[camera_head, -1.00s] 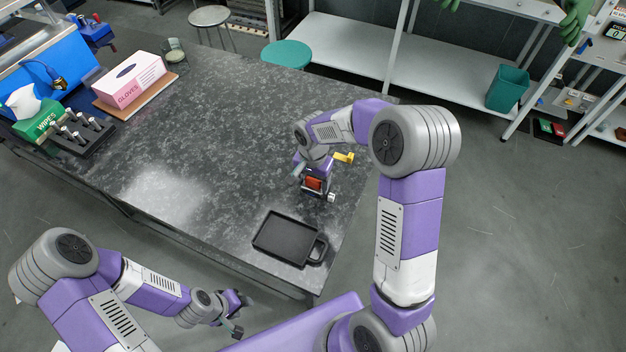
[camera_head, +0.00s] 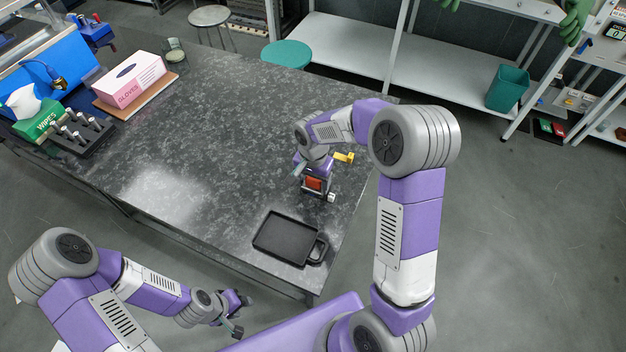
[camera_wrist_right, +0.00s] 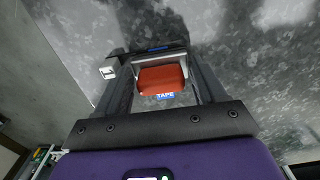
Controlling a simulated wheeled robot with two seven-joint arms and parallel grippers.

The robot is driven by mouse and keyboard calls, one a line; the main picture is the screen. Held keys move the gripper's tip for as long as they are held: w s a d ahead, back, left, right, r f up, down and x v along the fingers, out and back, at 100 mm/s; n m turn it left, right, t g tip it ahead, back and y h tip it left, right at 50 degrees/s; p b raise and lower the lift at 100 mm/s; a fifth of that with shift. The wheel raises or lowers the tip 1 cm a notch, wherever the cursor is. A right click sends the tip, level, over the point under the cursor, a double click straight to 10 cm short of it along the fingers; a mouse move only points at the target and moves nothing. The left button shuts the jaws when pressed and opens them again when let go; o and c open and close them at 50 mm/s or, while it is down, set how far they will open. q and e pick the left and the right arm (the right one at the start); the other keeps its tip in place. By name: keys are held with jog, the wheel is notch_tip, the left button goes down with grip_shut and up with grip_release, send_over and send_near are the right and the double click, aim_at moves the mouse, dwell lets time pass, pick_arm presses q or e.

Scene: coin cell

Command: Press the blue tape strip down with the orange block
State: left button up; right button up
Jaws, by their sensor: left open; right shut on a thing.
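The orange block (camera_head: 314,183) is between the fingers of my right gripper (camera_head: 316,190), which is shut on it, over the right part of the table. In the right wrist view the block (camera_wrist_right: 160,78) sits between the two dark fingers. A blue piece lettered TAPE (camera_wrist_right: 165,97) shows at the block's near edge, and a small blue patch (camera_wrist_right: 158,49) shows beyond it. The block hides what lies between, and I cannot tell whether it touches the tape. My left gripper (camera_head: 241,315) is open and empty, low in front of the table.
A black tray with a handle (camera_head: 285,238) lies near the table's front edge. A yellow piece (camera_head: 343,157) is just behind my right gripper. A small white piece (camera_wrist_right: 107,72) is beside its left finger. The table's middle is clear.

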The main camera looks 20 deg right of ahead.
jog(key=shift+r+p, duration=2.35)
jog(key=shift+r, duration=1.15)
